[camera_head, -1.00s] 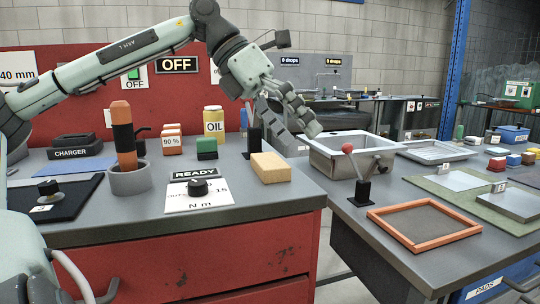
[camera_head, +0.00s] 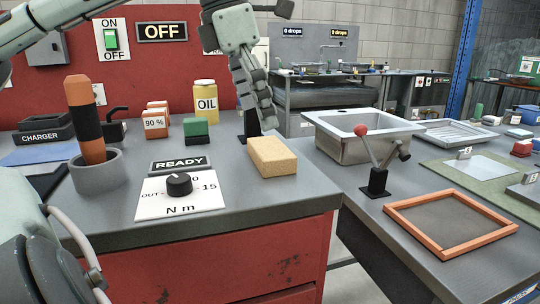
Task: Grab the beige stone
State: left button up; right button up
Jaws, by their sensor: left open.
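The beige stone (camera_head: 272,157) is a rectangular block lying on the grey bench top near its right edge, in the middle of the head view. My left gripper (camera_head: 266,122) comes down from above with its fingers pointing downward. It is open and empty. In the picture its fingertips are just above the stone's back edge, apart from it. One finger largely hides the other. My right gripper is not in view.
A green block (camera_head: 196,131), a yellow OIL jar (camera_head: 206,101) and a READY sign (camera_head: 180,165) with a dial stand left of the stone.

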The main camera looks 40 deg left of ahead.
aim_at(269, 146)
pick_arm(q)
jog(key=x, duration=0.5)
jog(key=shift+w+f, duration=0.3)
jog(key=shift+f, duration=0.05)
jog(key=shift+r, duration=0.1)
jog(key=c, duration=1.2)
